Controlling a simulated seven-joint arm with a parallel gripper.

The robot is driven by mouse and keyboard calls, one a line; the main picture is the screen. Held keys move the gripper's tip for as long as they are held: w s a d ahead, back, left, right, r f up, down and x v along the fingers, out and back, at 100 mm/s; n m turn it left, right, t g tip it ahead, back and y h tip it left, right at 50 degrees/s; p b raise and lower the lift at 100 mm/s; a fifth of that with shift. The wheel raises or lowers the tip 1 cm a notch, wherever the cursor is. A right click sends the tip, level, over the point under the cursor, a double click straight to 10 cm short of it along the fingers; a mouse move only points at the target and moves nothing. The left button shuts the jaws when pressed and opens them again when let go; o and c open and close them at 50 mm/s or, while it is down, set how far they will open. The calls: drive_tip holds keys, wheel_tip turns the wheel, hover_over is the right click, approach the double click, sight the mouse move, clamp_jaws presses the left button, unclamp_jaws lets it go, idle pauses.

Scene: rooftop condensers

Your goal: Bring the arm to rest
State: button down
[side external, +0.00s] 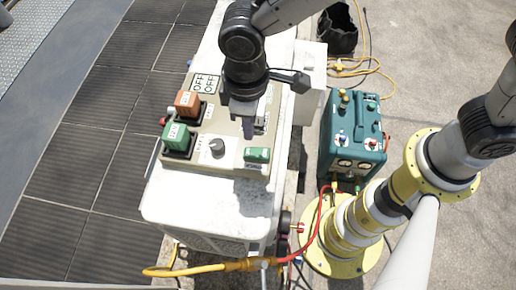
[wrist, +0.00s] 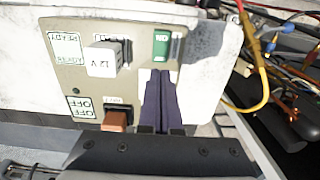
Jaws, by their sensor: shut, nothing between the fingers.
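My gripper (side external: 248,130) is over the right part of a beige control panel (side external: 228,170) on a white condenser unit. Its dark purple fingers are together and empty, and they also show in the wrist view (wrist: 160,78). I cannot tell whether the tips touch the panel. The panel carries an orange switch block (side external: 187,103), a green block with a white label (side external: 176,136), a dark round knob (side external: 217,147) and a small green switch (side external: 257,155). In the wrist view the orange block (wrist: 116,120) and the green switch (wrist: 162,46) lie beside the fingers.
A teal gauge box (side external: 352,140) stands to the right of the white condenser (side external: 205,205). A black bucket (side external: 337,30) is at the back. Yellow and red hoses (side external: 200,271) run along the front. Dark paving (side external: 115,150) lies to the left.

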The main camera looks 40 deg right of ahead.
drive_tip(key=shift+w, duration=0.1)
drive_tip(key=w+d+r+m+t+y, duration=0.1)
drive_tip(key=w+d+r+m+t, duration=0.15)
drive_tip(key=d+r, duration=0.6)
drive_tip(key=w+d+r+m+t, duration=0.1)
drive_tip(key=w+d+r+m, duration=0.15)
drive_tip(key=d+r, duration=0.55)
drive_tip(key=s+d+r+m+t, duration=0.2)
drive_tip(key=s+d+r+m, duration=0.1)
drive_tip(key=s+d, duration=0.65)
drive_tip(key=s+d+f+m+h, duration=0.1)
drive_tip(key=s+d+f, duration=0.4)
drive_tip(key=s, duration=0.2)
drive_tip(key=shift+s+d, duration=0.2)
drive_tip(key=shift+d, duration=0.15)
